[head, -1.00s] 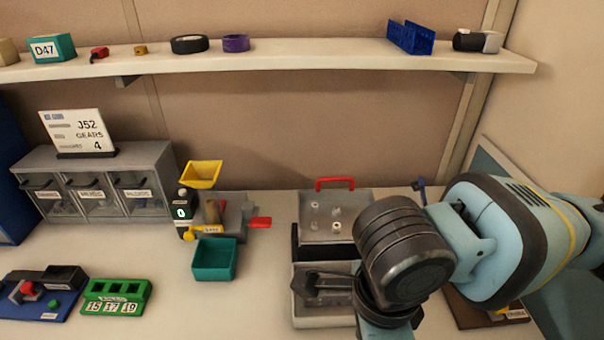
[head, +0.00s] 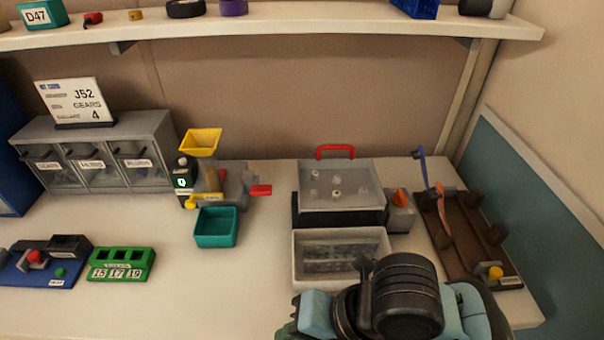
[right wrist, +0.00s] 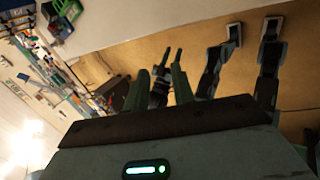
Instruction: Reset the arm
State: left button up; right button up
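My right arm (head: 400,295), light blue with black joints, is folded low at the bottom right of the head view, in front of the white bin. My right gripper's two green fingers (right wrist: 160,66) stand apart in the right wrist view, with no object visibly held between them. Its fingers are not clearly seen in the head view.
The bench holds a grey tray (head: 357,198) with small parts, a white bin (head: 305,282), a teal bin (head: 216,228), a green block (head: 121,265), a drawer cabinet (head: 158,168) and a brown rack (head: 452,242). A shelf (head: 300,20) runs above.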

jog(key=s+d+f+m+t+h, duration=0.15)
jog(key=d+f+m, duration=0.85)
jog(key=m, duration=1)
jog(key=s+d+f+m+g+h, duration=0.1)
jog(key=s+d+f+m+h, duration=0.2)
jog(key=s+d+f+m, duration=0.3)
jog(key=s+d+f+m+h, duration=0.3)
jog(key=s+d+f+m, duration=0.1)
jog(key=s+d+m, duration=0.35)
jog(key=w+a+f+t+y, duration=0.2)
jog(key=w+f+t, duration=0.4)
jog(key=f+t, duration=0.1)
jog(key=shift+a+f+n+t+p, duration=0.35)
jog(key=shift+a+p, duration=0.05)
jog(key=shift+w, duration=0.15)
